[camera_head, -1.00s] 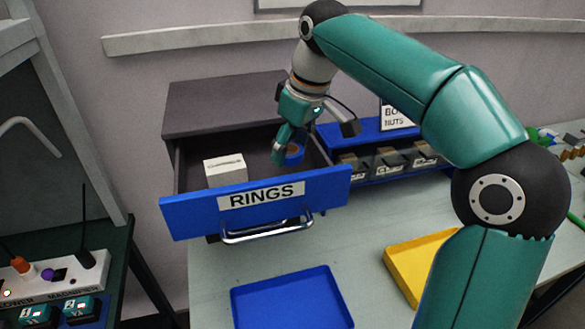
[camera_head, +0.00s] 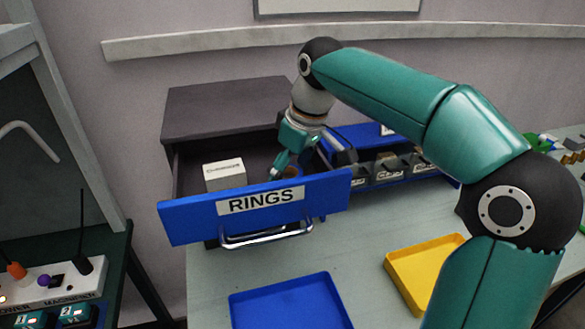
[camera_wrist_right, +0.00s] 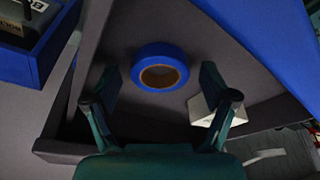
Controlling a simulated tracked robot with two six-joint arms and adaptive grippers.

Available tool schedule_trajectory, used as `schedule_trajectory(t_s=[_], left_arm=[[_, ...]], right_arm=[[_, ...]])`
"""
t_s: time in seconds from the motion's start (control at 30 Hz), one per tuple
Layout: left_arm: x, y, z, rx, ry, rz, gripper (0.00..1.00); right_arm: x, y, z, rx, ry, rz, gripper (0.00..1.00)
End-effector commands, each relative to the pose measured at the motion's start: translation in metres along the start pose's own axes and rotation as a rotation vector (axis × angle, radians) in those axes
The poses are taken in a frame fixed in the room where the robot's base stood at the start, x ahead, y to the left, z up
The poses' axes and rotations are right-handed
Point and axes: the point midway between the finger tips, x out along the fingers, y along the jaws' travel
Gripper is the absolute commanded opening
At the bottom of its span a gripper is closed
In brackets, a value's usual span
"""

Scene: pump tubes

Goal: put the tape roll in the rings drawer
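The rings drawer (camera_head: 180,221), with a blue front labelled RINGS, stands pulled out of a dark cabinet. The tape roll is a blue ring with a brown core; it shows in the right wrist view (camera_wrist_right: 160,51) inside the drawer. My right gripper (camera_head: 279,170) reaches down into the drawer, behind its front panel. In the right wrist view its two fingers (camera_wrist_right: 160,75) are spread, with a gap between each finger and the roll. In the head view the roll is mostly hidden behind the drawer front and gripper. My left gripper is out of view.
A white box (camera_head: 225,174) sits in the drawer, left of my gripper. A blue rack with bins (camera_head: 388,168) stands to the right of the cabinet. A blue tray (camera_head: 285,304) and a yellow tray (camera_head: 408,273) lie on the table in front.

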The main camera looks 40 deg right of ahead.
Motion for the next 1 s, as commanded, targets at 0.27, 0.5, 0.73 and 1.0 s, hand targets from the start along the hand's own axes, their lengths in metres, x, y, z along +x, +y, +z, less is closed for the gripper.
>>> schedule_trajectory(t_s=[0.27,0.5,0.73,1.0], left_arm=[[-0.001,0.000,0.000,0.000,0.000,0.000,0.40],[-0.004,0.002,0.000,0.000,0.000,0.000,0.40],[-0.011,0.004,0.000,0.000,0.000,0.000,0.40],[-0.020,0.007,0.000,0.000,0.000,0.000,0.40]], right_arm=[[-0.002,0.000,0.000,0.001,0.000,0.000,0.85],[-0.024,0.000,-0.002,0.000,0.004,0.001,0.85],[-0.072,0.000,-0.002,0.001,0.005,0.001,0.85],[-0.114,0.001,-0.001,0.001,0.001,0.001,0.85]])
